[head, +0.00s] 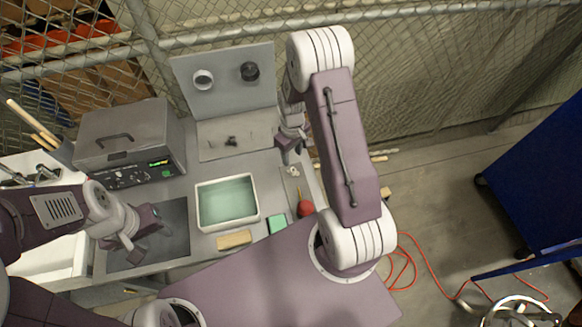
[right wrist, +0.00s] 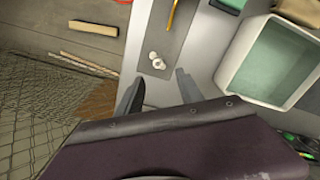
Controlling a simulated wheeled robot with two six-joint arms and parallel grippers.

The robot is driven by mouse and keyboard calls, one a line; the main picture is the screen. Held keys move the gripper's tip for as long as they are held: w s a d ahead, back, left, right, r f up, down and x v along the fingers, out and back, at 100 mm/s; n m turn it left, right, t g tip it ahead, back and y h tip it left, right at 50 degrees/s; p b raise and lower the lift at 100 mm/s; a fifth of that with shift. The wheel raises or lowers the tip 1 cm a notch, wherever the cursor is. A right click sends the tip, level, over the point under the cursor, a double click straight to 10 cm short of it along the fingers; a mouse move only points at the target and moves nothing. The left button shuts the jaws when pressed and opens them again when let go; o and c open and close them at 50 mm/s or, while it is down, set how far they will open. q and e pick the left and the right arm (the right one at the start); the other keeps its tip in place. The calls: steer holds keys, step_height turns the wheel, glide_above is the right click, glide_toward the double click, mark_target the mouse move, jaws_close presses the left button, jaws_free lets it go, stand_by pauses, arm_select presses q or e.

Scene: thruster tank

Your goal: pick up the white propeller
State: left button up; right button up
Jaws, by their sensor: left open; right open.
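The white propeller (right wrist: 156,61) is small and lies on a grey strip on the bench in the right wrist view. It also shows in the head view (head: 294,172), just below my right gripper (head: 290,151). In the right wrist view my right gripper (right wrist: 158,88) is open, its two fingers pointing toward the propeller, which lies beyond the gap between the tips. Nothing is between the fingers. My left gripper (head: 139,238) is open and empty above the dark mat (head: 175,213) at the left.
A water-filled white tank (head: 257,203) stands mid-bench. A yellow stick (right wrist: 172,15), red ball (head: 305,208), green block (head: 277,225) and wooden block (head: 234,240) lie nearby. A grey stand with two rings (head: 225,95) and a control box (head: 130,135) are behind. The bench edge is close to the propeller.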

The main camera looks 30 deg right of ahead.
mark_target(293, 172)
steer(key=f, duration=0.2)
steer(key=d+f+p, duration=0.1)
steer(key=f, duration=0.1)
steer(key=shift+f, duration=0.1)
steer(key=shift+a+f+p, duration=0.15)
steer(key=shift+f+p, duration=0.15)
steer(key=shift+p, duration=0.2)
steer(key=f, duration=0.1)
steer(key=f+p, duration=0.1)
steer(key=f, duration=0.1)
steer(key=shift+w+a+f, duration=0.15)
steer(key=shift+a+f, duration=0.1)
steer(key=shift+f, duration=0.1)
steer(key=shift+d+f, duration=0.2)
steer(key=shift+f, duration=0.2)
arm_select(q)
steer(key=r, duration=0.3)
steer(key=shift+d+r, duration=0.2)
steer(key=shift+r, duration=0.05)
arm_select(e)
steer(key=shift+a, duration=0.1)
jaws_close()
